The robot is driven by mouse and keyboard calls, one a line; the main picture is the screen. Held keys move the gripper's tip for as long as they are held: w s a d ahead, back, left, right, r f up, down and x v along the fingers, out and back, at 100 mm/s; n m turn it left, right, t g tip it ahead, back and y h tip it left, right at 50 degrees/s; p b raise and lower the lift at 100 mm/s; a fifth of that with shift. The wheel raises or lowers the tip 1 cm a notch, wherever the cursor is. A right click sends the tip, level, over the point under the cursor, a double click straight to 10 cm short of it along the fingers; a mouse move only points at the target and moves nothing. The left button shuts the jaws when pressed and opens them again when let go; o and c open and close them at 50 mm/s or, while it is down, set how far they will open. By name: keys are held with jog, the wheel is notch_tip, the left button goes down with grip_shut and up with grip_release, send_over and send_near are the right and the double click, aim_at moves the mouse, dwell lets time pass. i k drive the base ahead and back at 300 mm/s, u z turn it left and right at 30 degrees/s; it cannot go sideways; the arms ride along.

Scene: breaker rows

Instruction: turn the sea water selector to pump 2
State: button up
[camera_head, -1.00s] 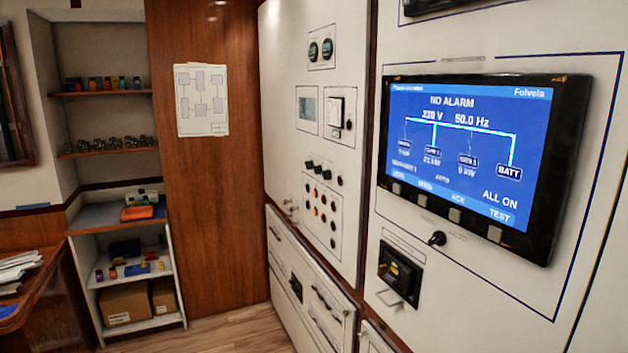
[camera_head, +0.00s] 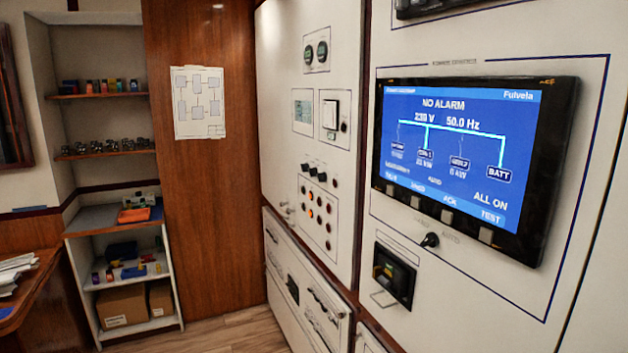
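No control in the head view can be read as the sea water selector. A small black rotary switch (camera_head: 429,241) sits below the large screen (camera_head: 468,160); its label is too small to read in full. A row of small black knobs (camera_head: 313,170) is on the white panel further left, above several orange and dark indicator lights (camera_head: 318,215). Their labels cannot be read. My gripper is not in view.
The white panel wall (camera_head: 290,90) runs along the right side. A black socket unit (camera_head: 394,275) with an open flap juts out below the screen. A shelf unit (camera_head: 118,225) and a wooden desk (camera_head: 35,290) stand at left. Some wooden floor (camera_head: 235,335) is clear.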

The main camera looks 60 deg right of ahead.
aim_at(322, 177)
jog(key=z, duration=0.05)
jog(key=i, duration=0.9)
jog(key=u, duration=0.05)
